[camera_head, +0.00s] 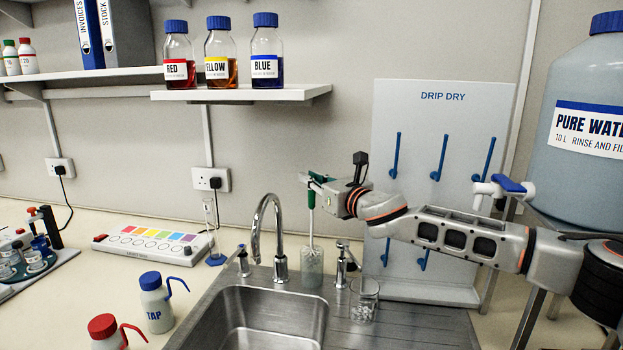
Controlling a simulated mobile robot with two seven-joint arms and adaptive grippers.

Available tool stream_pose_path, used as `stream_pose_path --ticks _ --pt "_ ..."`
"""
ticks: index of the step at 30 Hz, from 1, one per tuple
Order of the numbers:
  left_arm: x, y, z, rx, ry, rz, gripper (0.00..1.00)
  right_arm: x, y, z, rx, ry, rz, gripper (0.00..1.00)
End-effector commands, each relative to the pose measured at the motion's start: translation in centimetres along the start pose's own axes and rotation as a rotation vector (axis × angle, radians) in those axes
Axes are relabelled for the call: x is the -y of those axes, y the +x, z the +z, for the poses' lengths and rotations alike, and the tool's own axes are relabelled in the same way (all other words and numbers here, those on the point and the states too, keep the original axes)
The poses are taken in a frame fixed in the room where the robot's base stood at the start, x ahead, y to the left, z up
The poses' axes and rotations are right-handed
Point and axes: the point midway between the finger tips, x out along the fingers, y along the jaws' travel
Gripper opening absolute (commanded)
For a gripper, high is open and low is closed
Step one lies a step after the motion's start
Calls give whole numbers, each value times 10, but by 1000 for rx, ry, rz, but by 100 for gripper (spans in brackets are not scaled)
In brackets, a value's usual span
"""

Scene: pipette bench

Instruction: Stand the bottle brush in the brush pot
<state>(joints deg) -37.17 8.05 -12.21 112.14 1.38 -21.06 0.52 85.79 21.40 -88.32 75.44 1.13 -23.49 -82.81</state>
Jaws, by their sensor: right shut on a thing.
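The bottle brush (311,222) hangs upright, its green handle pointing up and its lower end at a greyish, partly see-through upright cylinder that looks like the brush pot (312,280). The pot stands on the steel ledge behind the sink, right of the tap. The brush's lower part overlaps the pot, and I cannot tell how deep it sits inside. My right gripper (314,183) reaches in from the right and is shut on the top of the brush handle. My left gripper is not in view.
A tap (278,240) stands close left of the pot. A glass beaker (364,300) is on the drainer to the right. A drip-dry board (430,275) with blue pegs stands behind my arm. The sink (255,325) is empty. Wash bottles (157,305) stand at left.

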Motion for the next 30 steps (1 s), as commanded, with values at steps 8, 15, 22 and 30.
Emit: stream_pose_path --ticks 8,15,22,30 --pt "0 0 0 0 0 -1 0 0 0 0 0 0 0 32" --pt "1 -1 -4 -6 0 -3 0 0 0 0 0 -1 0 32" --pt "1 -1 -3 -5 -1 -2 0 1 -15 0 0 -1 1 32" --pt "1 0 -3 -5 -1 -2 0 0 -60 0 0 -1 1 32"
